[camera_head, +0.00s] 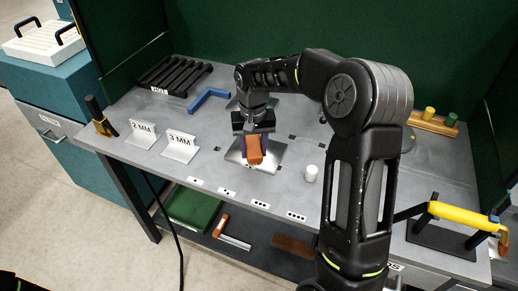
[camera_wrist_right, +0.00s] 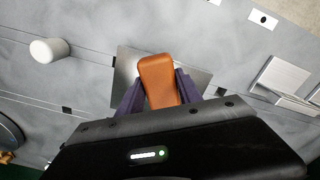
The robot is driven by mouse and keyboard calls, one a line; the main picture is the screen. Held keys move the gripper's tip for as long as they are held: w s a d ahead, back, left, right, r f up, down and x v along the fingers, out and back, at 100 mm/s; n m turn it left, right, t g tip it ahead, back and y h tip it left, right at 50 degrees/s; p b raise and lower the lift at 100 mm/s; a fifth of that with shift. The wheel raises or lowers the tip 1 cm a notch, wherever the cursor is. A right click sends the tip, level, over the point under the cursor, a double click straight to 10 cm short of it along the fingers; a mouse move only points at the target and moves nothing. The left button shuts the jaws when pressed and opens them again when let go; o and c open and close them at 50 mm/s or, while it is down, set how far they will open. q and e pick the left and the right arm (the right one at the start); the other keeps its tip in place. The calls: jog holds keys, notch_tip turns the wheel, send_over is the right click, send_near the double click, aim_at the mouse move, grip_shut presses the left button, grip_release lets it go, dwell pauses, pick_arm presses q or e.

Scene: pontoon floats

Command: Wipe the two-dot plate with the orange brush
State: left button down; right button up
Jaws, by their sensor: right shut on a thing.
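My right gripper (camera_head: 254,143) is shut on the orange brush (camera_head: 254,150) at the middle of the grey bench. In the right wrist view the brush (camera_wrist_right: 159,82) sits between the purple fingers (camera_wrist_right: 157,92). A shiny metal plate (camera_head: 272,158) lies directly under the brush; its edge also shows in the right wrist view (camera_wrist_right: 199,82). I cannot tell whether the brush touches it. Dot labels run along the bench's front edge, with a two-dot label (camera_head: 226,190) in front and to the left of this plate.
A white cylinder (camera_head: 311,173) stands right of the plate. White sign stands (camera_head: 180,146), a blue angle piece (camera_head: 209,98) and a black rack (camera_head: 174,75) are to the left. A yellow-handled tool (camera_head: 463,215) rests on a black stand at the right.

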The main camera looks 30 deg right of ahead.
aim_at(240, 155)
jog(key=shift+w+a, duration=0.45)
jog(key=shift+w, duration=0.15)
jog(key=shift+w+a+p, duration=0.3)
jog(key=shift+w+a, duration=0.2)
jog(key=shift+w, duration=0.2)
jog(key=shift+w+a+p, duration=0.3)
jog(key=shift+w+a, duration=0.15)
jog(key=shift+w, duration=0.25)
jog(key=shift+f, duration=0.1)
jog(key=shift+s, duration=0.15)
